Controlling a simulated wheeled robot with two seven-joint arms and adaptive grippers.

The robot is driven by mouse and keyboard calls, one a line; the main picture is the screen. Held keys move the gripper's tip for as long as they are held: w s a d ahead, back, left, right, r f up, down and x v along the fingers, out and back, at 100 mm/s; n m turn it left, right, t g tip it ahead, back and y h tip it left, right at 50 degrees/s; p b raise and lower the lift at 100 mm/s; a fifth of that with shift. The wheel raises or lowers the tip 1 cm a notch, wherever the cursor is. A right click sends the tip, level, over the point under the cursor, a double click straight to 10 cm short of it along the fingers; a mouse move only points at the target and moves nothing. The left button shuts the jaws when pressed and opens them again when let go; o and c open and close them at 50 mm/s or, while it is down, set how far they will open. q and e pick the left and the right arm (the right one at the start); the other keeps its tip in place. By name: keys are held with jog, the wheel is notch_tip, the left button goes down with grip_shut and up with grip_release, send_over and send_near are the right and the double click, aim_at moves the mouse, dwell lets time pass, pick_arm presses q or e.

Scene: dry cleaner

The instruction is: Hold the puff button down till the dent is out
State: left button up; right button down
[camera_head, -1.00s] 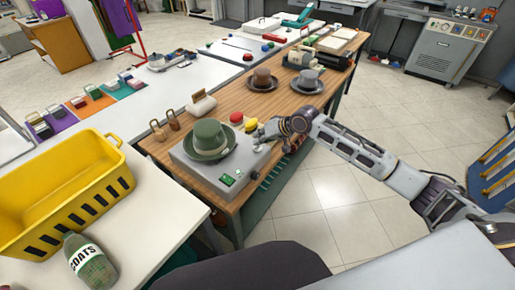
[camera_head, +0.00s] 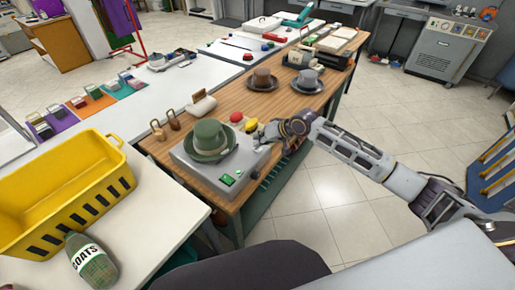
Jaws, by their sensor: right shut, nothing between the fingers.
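A green hat (camera_head: 209,137) with a dark band sits on a grey machine (camera_head: 203,172) on the wooden table. I cannot read which is the puff button, nor make out a dent. My right gripper (camera_head: 262,133) is shut and empty, just right of the yellow button. Whether it touches the button is too small to tell. My left gripper is not in view.
A brown hat (camera_head: 262,79) and a grey hat (camera_head: 308,79) stand farther along the wooden table (camera_head: 225,101). Small brass weights (camera_head: 174,120) stand left of the machine. A yellow basket (camera_head: 60,195) and a green bottle (camera_head: 90,260) are on the near left table.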

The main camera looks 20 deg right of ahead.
jog(key=shift+f, duration=0.5)
dwell(1.2)
dwell(2.0)
jog(key=shift+r+p, duration=0.95)
jog(key=shift+p, duration=0.3)
jog(key=shift+r+p, duration=2.55)
jog(key=shift+p, duration=0.15)
